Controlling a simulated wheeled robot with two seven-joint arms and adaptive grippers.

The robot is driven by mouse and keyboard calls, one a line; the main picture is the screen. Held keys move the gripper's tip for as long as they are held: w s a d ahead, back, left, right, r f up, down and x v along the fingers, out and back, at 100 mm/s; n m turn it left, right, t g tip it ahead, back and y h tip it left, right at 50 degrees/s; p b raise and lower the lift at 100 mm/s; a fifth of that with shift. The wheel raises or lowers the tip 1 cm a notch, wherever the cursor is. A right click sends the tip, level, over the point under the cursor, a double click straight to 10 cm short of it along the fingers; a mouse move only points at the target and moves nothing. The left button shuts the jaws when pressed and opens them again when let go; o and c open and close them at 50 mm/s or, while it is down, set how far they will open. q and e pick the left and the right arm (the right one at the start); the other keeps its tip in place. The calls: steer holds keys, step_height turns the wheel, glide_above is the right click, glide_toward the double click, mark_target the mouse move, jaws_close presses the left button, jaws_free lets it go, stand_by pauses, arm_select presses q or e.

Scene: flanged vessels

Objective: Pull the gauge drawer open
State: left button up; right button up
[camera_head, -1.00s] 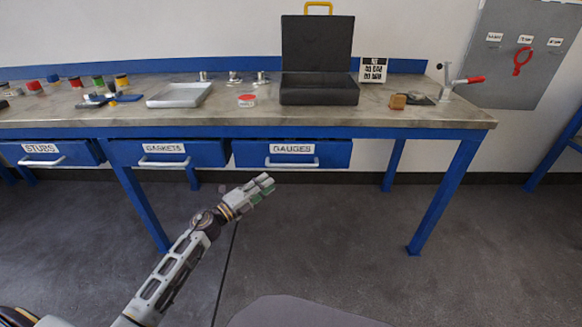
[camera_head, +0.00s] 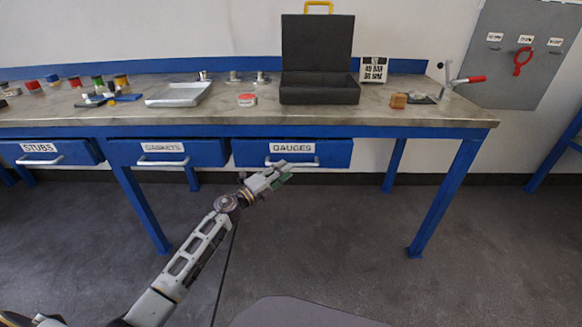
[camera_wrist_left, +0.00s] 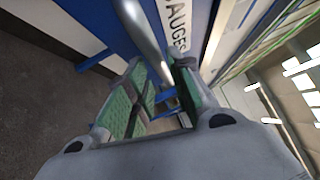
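The gauge drawer (camera_head: 343,153) is a blue drawer labelled GAUGES under the bench, and it looks shut. Its pale bar handle (camera_head: 309,164) runs along the front below the label. My left gripper (camera_head: 283,172) is at the left part of this handle, just in front of the drawer. In the left wrist view the two green-padded fingers (camera_wrist_left: 162,92) stand apart, open. The handle (camera_wrist_left: 143,32) reaches in toward the gap between their tips. Whether a finger touches it, I cannot tell. My right gripper is out of view.
The gaskets drawer (camera_head: 209,152) and the studs drawer (camera_head: 82,151) sit to the left, both apparently shut. The workbench (camera_head: 420,115) carries a black open case (camera_head: 318,92), a tray (camera_head: 180,94) and small parts. The floor in front is clear.

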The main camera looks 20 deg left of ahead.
arm_select(q)
steer(key=x, duration=0.3)
steer(key=shift+w+d+b, duration=0.2)
steer(key=shift+w+b, duration=0.15)
steer(key=shift+w+d+r, duration=0.1)
steer(key=shift+w, duration=0.1)
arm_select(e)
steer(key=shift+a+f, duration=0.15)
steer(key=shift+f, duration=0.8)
arm_select(q)
steer(key=shift+c, duration=0.5)
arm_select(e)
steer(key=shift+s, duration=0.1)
arm_select(q)
jaws_close()
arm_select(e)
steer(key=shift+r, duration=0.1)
